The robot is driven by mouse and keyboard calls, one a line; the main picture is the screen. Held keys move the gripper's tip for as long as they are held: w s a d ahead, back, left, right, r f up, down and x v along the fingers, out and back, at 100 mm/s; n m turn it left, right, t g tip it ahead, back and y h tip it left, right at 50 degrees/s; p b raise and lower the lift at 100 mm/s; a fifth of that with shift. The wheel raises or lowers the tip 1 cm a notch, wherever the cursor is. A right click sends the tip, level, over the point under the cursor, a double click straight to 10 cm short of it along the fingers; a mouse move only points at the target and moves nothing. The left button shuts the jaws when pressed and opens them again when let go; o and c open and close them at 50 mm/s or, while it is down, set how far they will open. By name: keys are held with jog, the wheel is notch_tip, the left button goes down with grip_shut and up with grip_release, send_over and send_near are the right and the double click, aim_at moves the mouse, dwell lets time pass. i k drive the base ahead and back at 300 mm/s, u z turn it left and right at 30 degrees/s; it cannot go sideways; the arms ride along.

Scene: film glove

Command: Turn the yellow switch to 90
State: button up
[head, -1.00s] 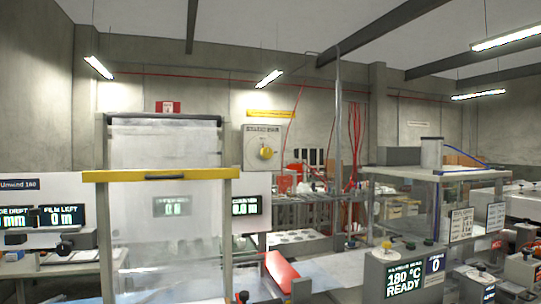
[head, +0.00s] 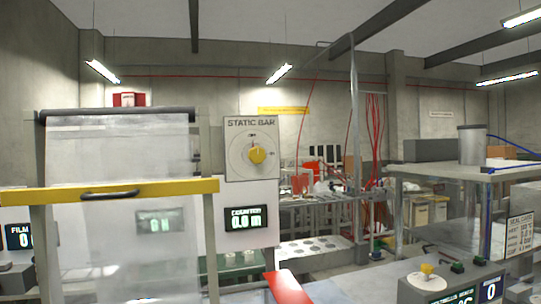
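A yellow switch (head: 257,155) sits on a square light-grey panel labelled STATIC BAR (head: 238,172), straight ahead and slightly left of the middle. A round dial outline surrounds it, with small marks too blurred to read. I cannot tell its exact angle. A second, smaller yellow knob (head: 427,270) stands on a grey control box at the lower right. My gripper is not clearly in view, and nothing touches the switch.
A film frame with a yellow crossbar (head: 175,189) stands close at left. A counter display (head: 246,218) reads 0.0 m below the panel. A red object (head: 287,287) is at the bottom middle. A glass-sided bench (head: 470,172) stands at right.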

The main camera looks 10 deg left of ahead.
aim_at(256, 154)
jog(key=u, duration=0.25)
jog(key=i, duration=0.95)
jog(key=u, duration=0.5)
